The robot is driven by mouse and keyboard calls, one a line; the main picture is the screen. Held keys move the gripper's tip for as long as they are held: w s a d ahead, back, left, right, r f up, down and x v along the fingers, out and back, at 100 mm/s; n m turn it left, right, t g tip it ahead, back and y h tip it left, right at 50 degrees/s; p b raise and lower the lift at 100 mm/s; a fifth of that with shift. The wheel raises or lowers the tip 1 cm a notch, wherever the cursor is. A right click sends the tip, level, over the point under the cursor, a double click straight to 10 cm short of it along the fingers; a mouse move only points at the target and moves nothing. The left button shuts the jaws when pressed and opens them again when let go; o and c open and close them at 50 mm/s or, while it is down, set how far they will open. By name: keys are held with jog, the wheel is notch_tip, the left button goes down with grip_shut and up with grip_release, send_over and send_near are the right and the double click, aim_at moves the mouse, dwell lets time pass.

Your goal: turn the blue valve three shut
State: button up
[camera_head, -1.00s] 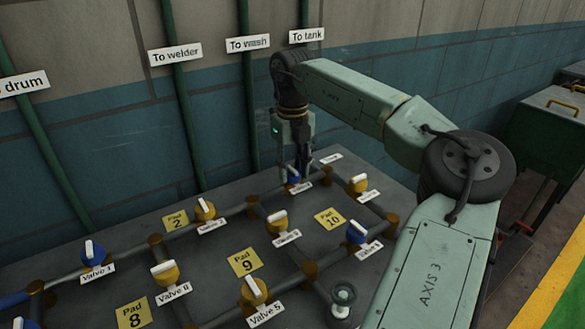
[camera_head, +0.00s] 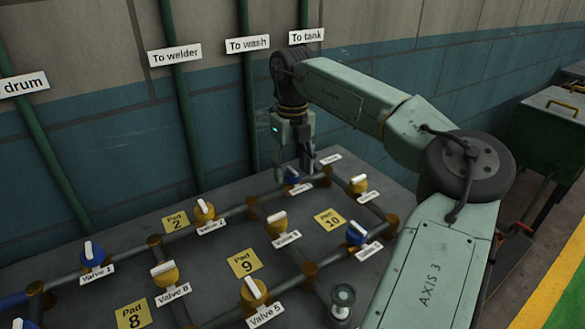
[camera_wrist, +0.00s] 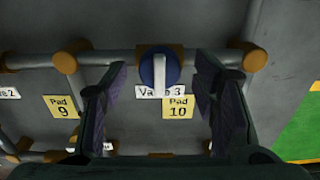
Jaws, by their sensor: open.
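The blue valve three (camera_head: 292,176) sits on the back pipe run of the panel, partly hidden by my gripper in the head view. In the wrist view, valve three (camera_wrist: 147,68) is a round blue cap with a white handle. The handle points down the picture, across the pipe, towards the "Valve 3" label. My gripper (camera_wrist: 161,70) is open, with one dark finger on each side of the valve and visible gaps to it. In the head view, my gripper (camera_head: 306,162) points down just above and behind the valve; the exact height is unclear.
Other valves stand on the pipes, including blue valve one (camera_head: 93,256), a yellow valve (camera_head: 277,224) and another blue valve (camera_head: 357,233). The Pad 10 plate (camera_head: 329,218) is flat and clear. The wall with vertical pipes (camera_head: 250,110) rises close behind.

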aim_at(293, 170)
notch_tip(293, 170, up, 12)
jog(key=shift+f, duration=0.15)
dwell(0.5)
